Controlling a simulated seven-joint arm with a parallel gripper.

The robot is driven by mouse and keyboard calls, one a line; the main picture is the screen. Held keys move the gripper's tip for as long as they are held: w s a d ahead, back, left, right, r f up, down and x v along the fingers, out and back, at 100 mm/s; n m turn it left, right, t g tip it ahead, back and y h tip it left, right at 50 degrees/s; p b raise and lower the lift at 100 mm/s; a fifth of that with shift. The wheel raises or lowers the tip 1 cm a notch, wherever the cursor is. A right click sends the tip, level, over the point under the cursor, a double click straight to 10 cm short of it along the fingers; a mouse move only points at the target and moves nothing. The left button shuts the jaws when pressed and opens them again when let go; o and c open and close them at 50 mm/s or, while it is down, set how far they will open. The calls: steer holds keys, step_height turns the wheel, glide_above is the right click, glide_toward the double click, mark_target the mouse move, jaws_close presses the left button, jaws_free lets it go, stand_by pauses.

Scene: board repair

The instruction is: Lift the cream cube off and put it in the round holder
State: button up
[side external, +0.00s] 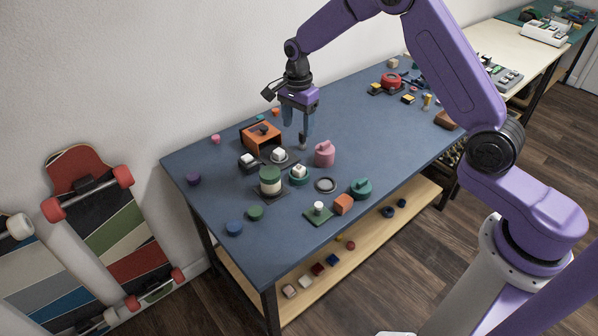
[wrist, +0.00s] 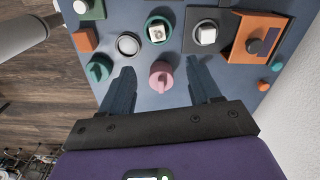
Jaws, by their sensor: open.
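A pale cube (side external: 279,154) sits on a grey disc on a dark square plate; it also shows in the wrist view (wrist: 207,35). Another pale cube (side external: 298,169) sits on a green round base (side external: 299,178), also seen in the wrist view (wrist: 157,32). A third pale cube (side external: 247,159) sits on a dark block. I cannot tell which is the cream one. A grey ring-shaped piece (side external: 325,185), perhaps the round holder, lies empty to the right of the green base. My gripper (side external: 295,132) is open and empty above the table, its fingers pointing down behind the cubes.
A pink knobbed piece (side external: 324,155) appears between my fingers in the wrist view (wrist: 162,75). An orange box (side external: 261,137) stands left of my gripper. A green-and-cream cylinder (side external: 270,181), teal knob (side external: 360,189) and orange cube (side external: 343,204) stand near the front.

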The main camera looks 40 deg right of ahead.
glide_above(299, 168)
steer(key=f, duration=0.9)
steer(key=shift+w+f, duration=0.1)
steer(key=shift+w, duration=0.15)
steer(key=shift+s+f, duration=0.15)
steer(key=shift+f, duration=1.2)
steer(key=shift+s+f, duration=0.1)
steer(key=shift+f, duration=1.25)
steer(key=c, duration=1.1)
